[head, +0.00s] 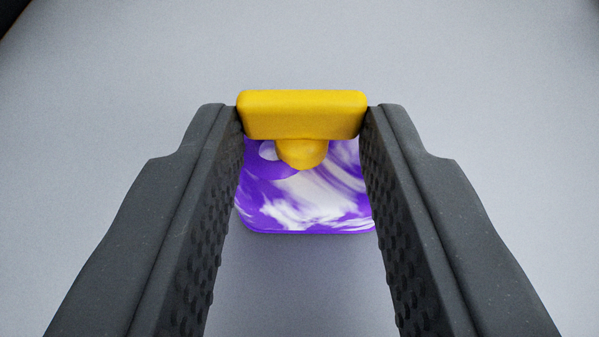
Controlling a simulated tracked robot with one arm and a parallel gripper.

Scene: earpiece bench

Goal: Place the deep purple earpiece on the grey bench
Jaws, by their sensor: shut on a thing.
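My gripper (303,120) is shut on a yellow bar (302,108), with one ridged dark grey finger at each end of it. A rounded yellow stem (302,155) runs down from the bar. Below it is a rounded square piece marbled in purple and white (305,205), the only purple thing in view. It seems to be joined to the yellow stem as one earpiece, but the joint is hidden. The grey bench surface (480,90) lies beneath. I cannot tell whether the purple piece touches it.
The plain grey surface is bare on all visible sides of the piece. A dark area (12,14) shows in the top left corner, beyond the surface's edge. No other objects show.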

